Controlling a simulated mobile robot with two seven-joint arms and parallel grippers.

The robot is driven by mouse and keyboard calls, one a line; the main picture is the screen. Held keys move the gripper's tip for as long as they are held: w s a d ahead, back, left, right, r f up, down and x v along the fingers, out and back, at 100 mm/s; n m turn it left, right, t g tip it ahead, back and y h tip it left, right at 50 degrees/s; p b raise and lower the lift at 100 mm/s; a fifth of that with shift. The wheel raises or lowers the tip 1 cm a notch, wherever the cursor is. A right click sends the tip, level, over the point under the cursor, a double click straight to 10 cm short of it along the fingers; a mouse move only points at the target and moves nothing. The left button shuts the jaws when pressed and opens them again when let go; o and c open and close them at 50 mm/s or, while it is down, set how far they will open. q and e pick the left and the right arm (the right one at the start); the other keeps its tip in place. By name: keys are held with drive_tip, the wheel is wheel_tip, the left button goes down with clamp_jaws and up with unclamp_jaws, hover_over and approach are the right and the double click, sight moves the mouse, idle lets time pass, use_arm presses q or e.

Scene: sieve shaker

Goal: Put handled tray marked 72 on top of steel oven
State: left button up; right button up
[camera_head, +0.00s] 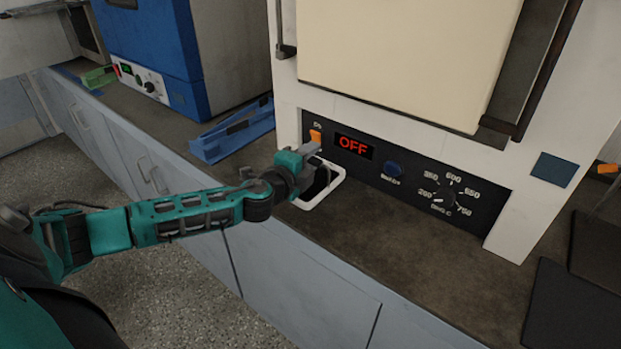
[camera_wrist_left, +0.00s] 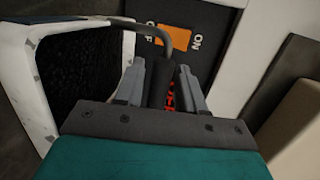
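A small white tray (camera_head: 335,190) with dark contents stands on the counter in front of the white furnace. It also shows in the left wrist view (camera_wrist_left: 45,125), with a bent grey handle that has a black grip (camera_wrist_left: 160,85). I see no number on it. My left gripper (camera_head: 312,152) is at this handle, and its fingers (camera_wrist_left: 162,68) lie on either side of the grip. Whether they press on it I cannot tell. I cannot surely pick out the steel oven; a grey-white appliance (camera_head: 30,8) is cut off at the top left. My right gripper is out of view.
The white furnace (camera_head: 520,215) has a control panel with a red OFF display (camera_head: 353,146), an orange switch (camera_head: 315,136) and a dial, close to my left gripper. A blue tray (camera_head: 235,135) and a blue oven (camera_head: 145,45) stand to the left. Dark plates (camera_head: 565,310) lie at right.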

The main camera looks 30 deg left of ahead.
use_arm(q)
clamp_jaws()
drive_tip(key=shift+r, duration=0.1)
idle(0.4)
